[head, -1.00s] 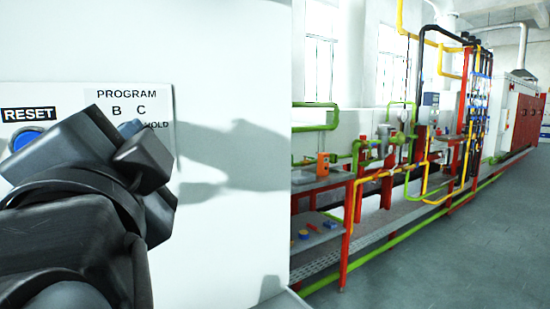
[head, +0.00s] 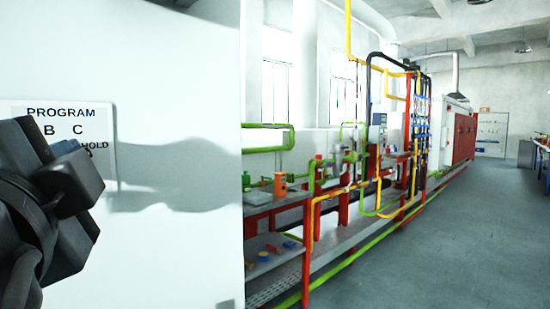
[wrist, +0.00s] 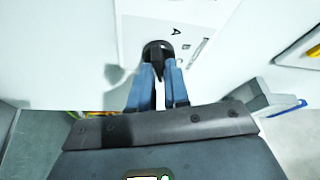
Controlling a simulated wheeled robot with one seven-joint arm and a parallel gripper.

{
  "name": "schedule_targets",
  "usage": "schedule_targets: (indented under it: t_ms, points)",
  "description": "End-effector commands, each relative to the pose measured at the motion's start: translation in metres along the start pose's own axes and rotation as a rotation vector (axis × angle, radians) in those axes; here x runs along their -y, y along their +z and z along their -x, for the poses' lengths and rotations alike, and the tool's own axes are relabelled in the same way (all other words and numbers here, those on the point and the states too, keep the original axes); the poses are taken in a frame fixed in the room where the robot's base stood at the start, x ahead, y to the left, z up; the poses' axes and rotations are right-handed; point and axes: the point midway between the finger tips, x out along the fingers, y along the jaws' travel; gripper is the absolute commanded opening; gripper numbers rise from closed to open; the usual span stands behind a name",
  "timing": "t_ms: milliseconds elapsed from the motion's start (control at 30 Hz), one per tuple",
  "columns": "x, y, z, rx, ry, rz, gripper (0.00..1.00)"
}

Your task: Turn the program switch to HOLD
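The program switch (wrist: 158,52) is a black knob on a white label plate, seen in the wrist view. Its handle lies between the two blue fingers of my gripper (wrist: 160,72), which appear to close on it from both sides. A letter A shows on the plate beyond the knob. In the head view, the PROGRAM label plate (head: 70,112) shows B, C and a partly covered HOLD on the right. My dark gripper (head: 75,165) stands in front of the plate there and hides the knob and its pointing direction.
The white panel (head: 180,150) carrying the label ends at a vertical edge on the right. Beyond it stand a bench (head: 270,203) with small items and colored pipework (head: 345,190). The grey floor (head: 440,240) to the right is open.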

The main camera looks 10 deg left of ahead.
Motion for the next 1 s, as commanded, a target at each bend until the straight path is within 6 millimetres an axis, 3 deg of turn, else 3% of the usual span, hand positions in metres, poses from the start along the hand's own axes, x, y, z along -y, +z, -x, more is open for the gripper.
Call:
schedule_targets:
  t_ms: [200, 533, 1000]
  points:
    - [0.000, 0.000, 0.000, -0.001, -0.001, 0.001, 0.38]
    - [0.000, 0.000, 0.005, -0.001, -0.003, 0.002, 0.38]
    - [0.000, 0.000, 0.072, -0.001, -0.002, 0.001, 0.38]
